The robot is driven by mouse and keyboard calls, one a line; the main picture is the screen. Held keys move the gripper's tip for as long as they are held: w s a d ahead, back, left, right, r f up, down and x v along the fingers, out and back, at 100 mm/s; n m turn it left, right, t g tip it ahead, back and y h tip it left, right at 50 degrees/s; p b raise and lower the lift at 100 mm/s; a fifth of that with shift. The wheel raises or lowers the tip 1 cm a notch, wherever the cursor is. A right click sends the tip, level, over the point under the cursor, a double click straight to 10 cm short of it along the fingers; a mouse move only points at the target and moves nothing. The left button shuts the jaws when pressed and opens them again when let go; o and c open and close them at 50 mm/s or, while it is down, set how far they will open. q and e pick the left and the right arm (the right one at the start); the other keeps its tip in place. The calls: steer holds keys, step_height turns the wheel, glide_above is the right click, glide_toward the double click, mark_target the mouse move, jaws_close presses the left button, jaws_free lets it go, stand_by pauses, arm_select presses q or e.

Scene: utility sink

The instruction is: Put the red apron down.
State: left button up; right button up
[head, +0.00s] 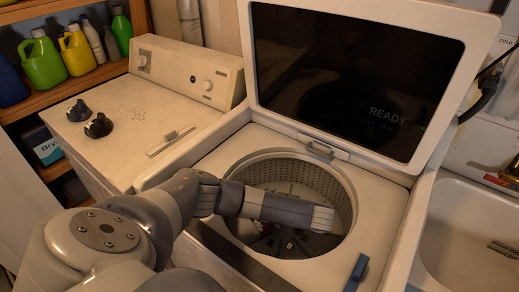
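No red apron can be made out in the head view. My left arm comes in from the lower left and reaches over the open top of the washer (384,236). Its wrist hangs over the metal drum (343,196). My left gripper (286,242) seems to be the dark shape below the wrist, down in the drum. The wrist and the shadow hide its fingers, so I cannot tell whether it is open or holds anything. Much of the drum's floor is hidden. My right gripper is not in view.
The washer's lid (355,75) stands raised behind the drum. A dryer (140,115) with two dark knobs (97,125) on top is at the left. Shelves with bottles (78,52) are further left. A white sink (465,240) is at the right. A small blue object (357,270) lies at the washer's front edge.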

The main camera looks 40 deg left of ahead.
arm_select(q)
steer(key=shift+f+b, duration=0.75)
steer(key=shift+f, duration=1.25)
steer(key=shift+f, duration=0.1)
steer(key=o, duration=1.5)
steer(key=shift+c, duration=0.2)
